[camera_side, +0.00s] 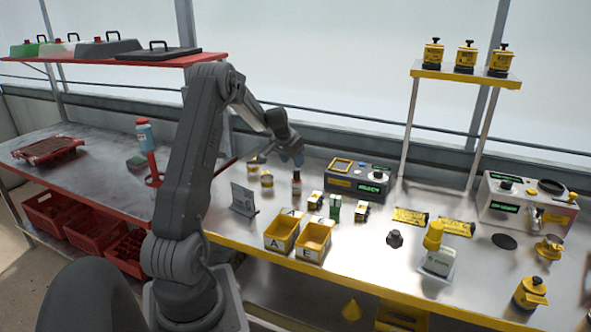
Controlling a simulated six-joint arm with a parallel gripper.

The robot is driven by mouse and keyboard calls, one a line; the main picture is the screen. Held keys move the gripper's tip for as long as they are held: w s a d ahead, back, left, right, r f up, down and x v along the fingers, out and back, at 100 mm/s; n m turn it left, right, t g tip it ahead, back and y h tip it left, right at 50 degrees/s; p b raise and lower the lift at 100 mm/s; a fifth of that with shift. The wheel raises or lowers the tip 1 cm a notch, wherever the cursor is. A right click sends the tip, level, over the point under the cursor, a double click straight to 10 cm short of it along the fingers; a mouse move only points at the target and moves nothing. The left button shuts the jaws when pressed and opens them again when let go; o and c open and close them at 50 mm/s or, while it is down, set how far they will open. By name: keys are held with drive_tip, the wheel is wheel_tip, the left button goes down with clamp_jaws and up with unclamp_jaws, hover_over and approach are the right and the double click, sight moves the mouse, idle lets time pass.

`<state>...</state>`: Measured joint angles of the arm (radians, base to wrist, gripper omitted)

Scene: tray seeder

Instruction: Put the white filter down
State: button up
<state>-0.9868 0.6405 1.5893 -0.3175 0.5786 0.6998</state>
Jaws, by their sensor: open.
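My gripper (291,152) is at the end of my arm, over the back left part of the metal bench. It is open, and its fingers are small and partly hard to make out here. I cannot pick out the white filter with certainty. Small tan and yellow pieces (267,180) stand on the bench below and left of the gripper. A dark bottle-like item (296,182) stands below it.
Right of the gripper is a grey device (358,180) with a green display. Yellow bins (283,247) stand at the front edge. A red shelf (100,68) is upper left.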

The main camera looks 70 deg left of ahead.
drive_tip(key=v, duration=0.5)
drive_tip(key=w+d+r+m, duration=0.1)
drive_tip(key=d+r, duration=0.4)
drive_tip(key=d, duration=0.8)
drive_tip(key=w+d+r+m, duration=0.15)
drive_tip(key=d+r, duration=0.45)
drive_tip(key=d, duration=0.6)
drive_tip(key=s+d+m+t+h, duration=0.1)
drive_tip(key=s+d+m+h, duration=0.1)
drive_tip(key=s+d, duration=1.5)
drive_tip(key=d+m, duration=0.1)
drive_tip(key=d, duration=0.3)
drive_tip(key=shift+s+f+t, duration=0.15)
drive_tip(key=shift+t, duration=0.15)
